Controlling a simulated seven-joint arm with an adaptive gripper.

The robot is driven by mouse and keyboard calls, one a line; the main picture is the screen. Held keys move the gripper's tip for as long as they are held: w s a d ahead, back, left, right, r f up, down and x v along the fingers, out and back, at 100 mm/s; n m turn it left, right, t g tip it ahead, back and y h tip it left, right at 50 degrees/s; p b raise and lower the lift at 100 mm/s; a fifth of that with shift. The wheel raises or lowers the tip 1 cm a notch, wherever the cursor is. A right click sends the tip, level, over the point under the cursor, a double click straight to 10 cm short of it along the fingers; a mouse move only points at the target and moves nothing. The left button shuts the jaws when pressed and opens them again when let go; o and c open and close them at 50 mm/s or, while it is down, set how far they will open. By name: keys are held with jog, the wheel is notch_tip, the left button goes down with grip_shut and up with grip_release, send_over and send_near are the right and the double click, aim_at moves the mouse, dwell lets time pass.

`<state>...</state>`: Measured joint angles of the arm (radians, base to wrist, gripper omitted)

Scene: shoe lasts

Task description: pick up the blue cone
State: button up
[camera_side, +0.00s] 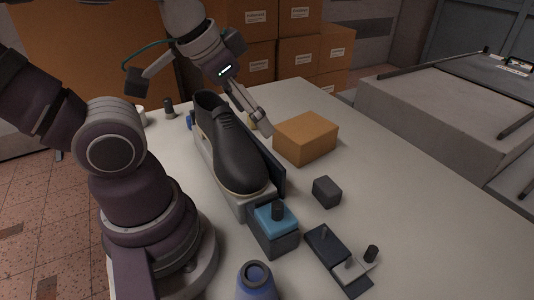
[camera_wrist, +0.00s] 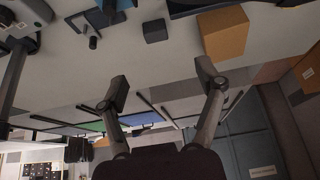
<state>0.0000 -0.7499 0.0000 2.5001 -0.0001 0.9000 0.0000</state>
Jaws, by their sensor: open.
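The blue cone (camera_side: 257,284) stands on the table at the bottom edge of the side view. It has a dark round opening at its top, and its lower part is cut off by the frame. My gripper (camera_side: 260,122) is well away from it, at the far side of the table behind the black shoe. In the wrist view my gripper (camera_wrist: 161,84) has its two fingers spread wide with nothing between them. I cannot make out the blue cone in the wrist view.
A black shoe (camera_side: 228,150) on a long stand lies between my gripper and the cone. A blue-topped block (camera_side: 277,219), a dark cube (camera_side: 326,192), an orange-brown box (camera_side: 305,138) and a dark plate with a peg (camera_side: 338,261) are nearby.

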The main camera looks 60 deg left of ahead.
jog(key=shift+o, duration=0.4)
jog(key=m+g+y, duration=0.1)
jog(key=m+g, duration=0.6)
jog(key=m, duration=0.2)
send_near(255, 278)
jog(key=f, duration=0.2)
jog(key=s+f, duration=0.1)
jog(key=f, duration=0.4)
jog(key=shift+s+d, duration=0.15)
jog(key=shift+s, duration=0.25)
jog(key=c, duration=1.3)
